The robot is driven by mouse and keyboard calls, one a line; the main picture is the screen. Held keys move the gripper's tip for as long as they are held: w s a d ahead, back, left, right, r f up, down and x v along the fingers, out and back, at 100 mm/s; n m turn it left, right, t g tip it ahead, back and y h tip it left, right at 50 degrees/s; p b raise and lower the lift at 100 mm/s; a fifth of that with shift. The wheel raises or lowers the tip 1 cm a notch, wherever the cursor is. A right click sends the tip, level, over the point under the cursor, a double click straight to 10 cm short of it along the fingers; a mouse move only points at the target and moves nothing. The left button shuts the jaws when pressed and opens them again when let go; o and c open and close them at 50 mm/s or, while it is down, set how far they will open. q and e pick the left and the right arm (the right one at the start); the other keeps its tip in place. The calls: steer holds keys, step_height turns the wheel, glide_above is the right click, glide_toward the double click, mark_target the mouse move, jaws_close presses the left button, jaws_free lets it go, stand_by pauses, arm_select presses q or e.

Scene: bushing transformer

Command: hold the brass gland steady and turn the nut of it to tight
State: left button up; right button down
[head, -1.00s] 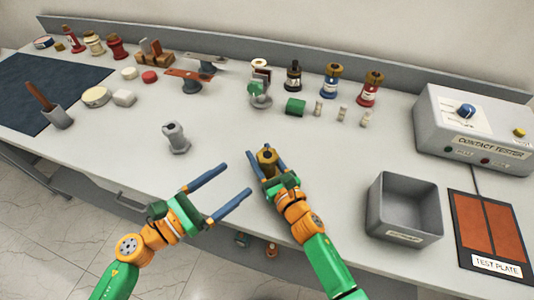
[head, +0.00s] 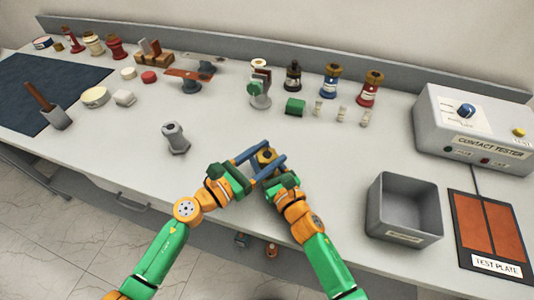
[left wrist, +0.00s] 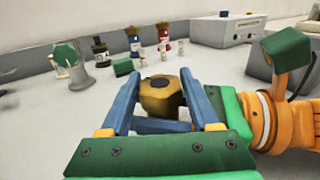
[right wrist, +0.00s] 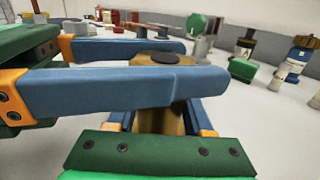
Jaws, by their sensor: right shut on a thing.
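The brass gland (head: 266,155) stands upright near the table's front edge, with a dark top opening. My right gripper (head: 267,166) is shut on its lower body, which shows below the left fingers in the right wrist view (right wrist: 167,118). My left gripper (head: 275,151) reaches in from the left, its blue fingers open on either side of the gland's upper part, the nut. In the left wrist view the brass nut (left wrist: 160,98) sits between the two fingers. Whether either left finger touches it I cannot tell. The left fingers hide part of the right fingers.
A grey hex-topped fitting (head: 176,138) stands left of the grippers. A grey open bin (head: 404,235) is to the right, with a test plate (head: 486,232) and contact tester (head: 470,125) beyond. Bushings, a green block (head: 295,106) and small parts line the back.

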arm_select(q)
steer(key=c, duration=0.6)
steer(key=shift+m+g+h, duration=0.3)
steer(key=shift+f+m+g+h, duration=0.1)
steer(key=shift+m+g+h, duration=0.75)
steer(key=shift+g, duration=0.35)
steer(key=shift+m+g+h, duration=1.05)
steer(key=shift+m+g, duration=0.8)
steer(key=shift+g, duration=1.05)
steer(key=o, duration=1.4)
